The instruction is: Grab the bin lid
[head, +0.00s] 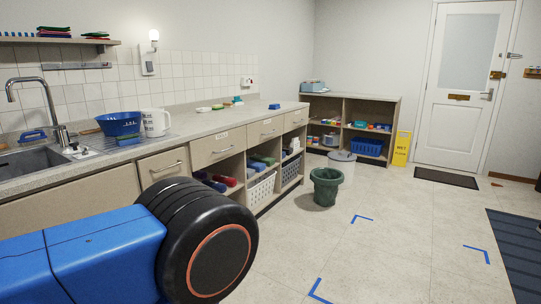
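A dark green bin (326,188) stands upright on the floor right of the counter, its open top facing up. Just behind it, near the end of the counter, is a pale grey round piece (342,156) that looks like a lid. It is small in the picture, and the bin's rim is close in front of its lower part. I cannot tell whether it lies on the floor or on something low. My blue and black arm fills the lower left. My gripper is not in view.
A counter (210,127) with sink, blue bowl (118,124) and open cubbies runs along the left. A low shelf (345,108), yellow floor sign (402,148), dark doormat (446,178) and white door stand at the back. Open floor with blue tape corners lies right of the bin.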

